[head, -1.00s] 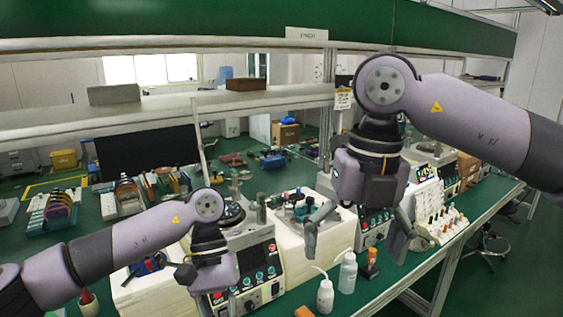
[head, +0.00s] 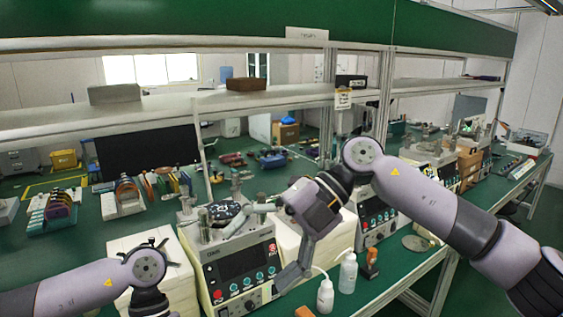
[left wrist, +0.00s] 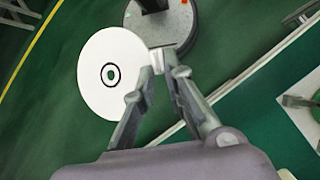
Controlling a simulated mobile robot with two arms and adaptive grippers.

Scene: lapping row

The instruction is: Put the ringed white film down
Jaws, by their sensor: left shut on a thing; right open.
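The ringed white film (left wrist: 95,72) is a flat white disc with a dark ring at its centre, left of the fingers in the left wrist view. My left gripper (left wrist: 157,66) is shut on its right edge. The film is not visible in the head view, where the left gripper's fingers are cut off by the bottom edge. My right gripper (head: 270,245) is open and empty, with fingers spread in front of the lapping machine (head: 238,265).
A grey round base (left wrist: 172,28) shows beyond the film in the left wrist view. White bottles (head: 348,272) and an amber bottle (head: 370,262) stand right of the right gripper. A shelf (head: 230,101) crosses above the bench.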

